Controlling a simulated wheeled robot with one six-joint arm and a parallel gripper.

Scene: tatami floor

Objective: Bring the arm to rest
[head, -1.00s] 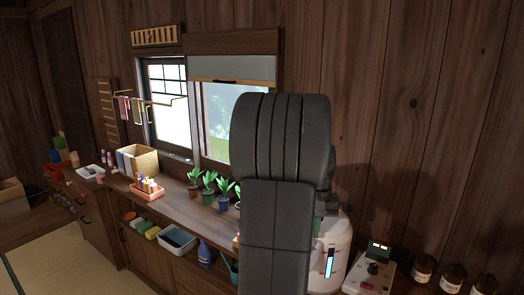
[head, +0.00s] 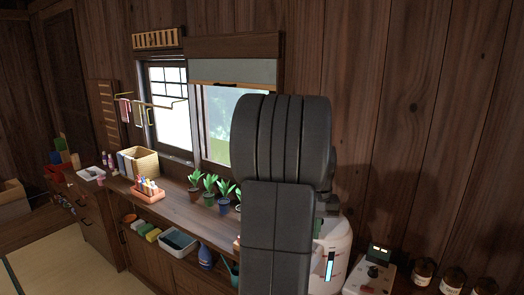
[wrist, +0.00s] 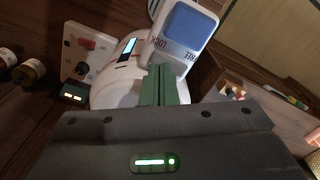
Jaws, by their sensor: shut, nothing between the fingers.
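My gripper (wrist: 160,86) shows in the wrist view as two green fingers, shut together with nothing between them. The fingers point toward a white device with a blue panel (wrist: 188,27) and a white rounded tank (wrist: 112,88). I cannot tell whether the fingertips touch either one. In the head view my dark arm stands upright in the middle and hides the gripper and part of the tank (head: 332,258).
A control box with a knob (head: 370,277) and brown jars (head: 453,280) stand right of the tank. On the counter (head: 178,207) to the left are potted plants (head: 209,184), a pen tray (head: 148,190) and a basket (head: 140,162). A window is behind.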

